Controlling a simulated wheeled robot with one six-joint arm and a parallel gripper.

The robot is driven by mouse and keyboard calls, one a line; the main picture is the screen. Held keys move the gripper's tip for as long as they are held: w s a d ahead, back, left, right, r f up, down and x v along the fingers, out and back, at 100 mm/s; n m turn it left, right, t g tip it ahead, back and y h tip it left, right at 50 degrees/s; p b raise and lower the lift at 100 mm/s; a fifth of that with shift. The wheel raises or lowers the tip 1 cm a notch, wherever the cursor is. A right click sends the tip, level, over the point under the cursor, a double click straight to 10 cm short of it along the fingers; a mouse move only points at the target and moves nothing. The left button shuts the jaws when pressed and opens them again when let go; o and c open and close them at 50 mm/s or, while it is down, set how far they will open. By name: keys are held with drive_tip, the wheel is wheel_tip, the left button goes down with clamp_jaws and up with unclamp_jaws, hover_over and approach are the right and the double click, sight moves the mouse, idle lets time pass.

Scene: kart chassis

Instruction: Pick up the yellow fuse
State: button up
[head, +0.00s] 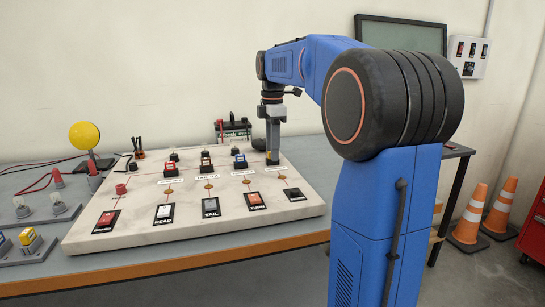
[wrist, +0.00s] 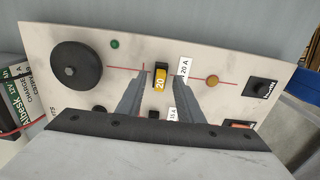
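The yellow fuse (wrist: 160,80), marked 20, sits upright in a black holder on the pale board, beside a "20 A" label. In the head view a bit of the fuse (head: 272,162) shows under my gripper (head: 272,155), at the board's far right. In the wrist view my gripper (wrist: 160,74) is open, with one finger on each side of the fuse and a gap showing on both sides. I cannot tell how far the fingertips are above the board.
The board (head: 115,232) carries several rocker switches, other fuses (head: 239,161) and a black knob (wrist: 76,70). Orange cones (head: 469,216) stand right of the table.

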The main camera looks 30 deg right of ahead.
drive_tip(key=shift+c, duration=0.4)
clamp_jaws()
wheel_tip(320, 180, up, 10)
idle(0.4)
